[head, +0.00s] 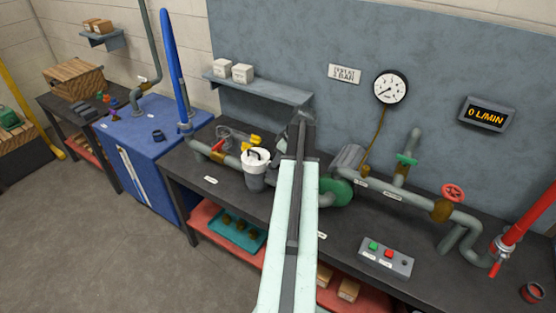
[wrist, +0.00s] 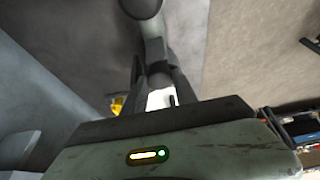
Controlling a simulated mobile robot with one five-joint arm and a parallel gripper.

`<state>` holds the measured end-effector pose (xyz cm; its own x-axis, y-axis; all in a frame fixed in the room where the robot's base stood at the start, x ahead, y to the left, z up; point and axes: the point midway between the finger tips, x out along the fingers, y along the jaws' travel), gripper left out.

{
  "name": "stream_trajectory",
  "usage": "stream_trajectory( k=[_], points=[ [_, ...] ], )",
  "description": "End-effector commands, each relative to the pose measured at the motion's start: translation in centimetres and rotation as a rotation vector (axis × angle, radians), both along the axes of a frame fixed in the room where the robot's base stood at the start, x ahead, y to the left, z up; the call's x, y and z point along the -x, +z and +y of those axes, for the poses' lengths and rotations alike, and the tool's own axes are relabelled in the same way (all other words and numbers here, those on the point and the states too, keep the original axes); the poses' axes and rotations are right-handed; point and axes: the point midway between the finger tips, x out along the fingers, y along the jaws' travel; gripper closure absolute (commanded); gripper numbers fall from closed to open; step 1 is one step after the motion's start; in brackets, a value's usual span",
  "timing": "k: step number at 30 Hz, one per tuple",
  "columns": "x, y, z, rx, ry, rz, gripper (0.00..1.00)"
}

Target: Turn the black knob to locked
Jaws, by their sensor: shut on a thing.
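A small black knob (head: 404,263) sits at the right end of a grey control box (head: 372,256) with a green and a red button. My gripper (head: 302,124) is at the far end of my raised arm, up and left of that box in the head view and apart from the knob in the picture. In the wrist view the dark fingers (wrist: 160,82) close together at a dark grey rounded thing (wrist: 155,45). I cannot tell what that thing is. My forearm hides part of the bench. The knob's setting is too small to read.
A green pump (head: 335,193) with a grey motor is close on the right. Pipes with a red handwheel (head: 453,193) run further right. A shelf (head: 262,90) hangs behind.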

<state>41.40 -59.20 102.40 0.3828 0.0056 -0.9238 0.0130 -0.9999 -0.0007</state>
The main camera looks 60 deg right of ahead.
Motion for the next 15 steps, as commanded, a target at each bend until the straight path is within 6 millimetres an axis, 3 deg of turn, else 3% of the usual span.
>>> stream_trajectory(
  k=[15],
  points=[
    [0.11, -0.02, 0.46, 0.002, -0.478, 0.003, 1.00]
  ],
)
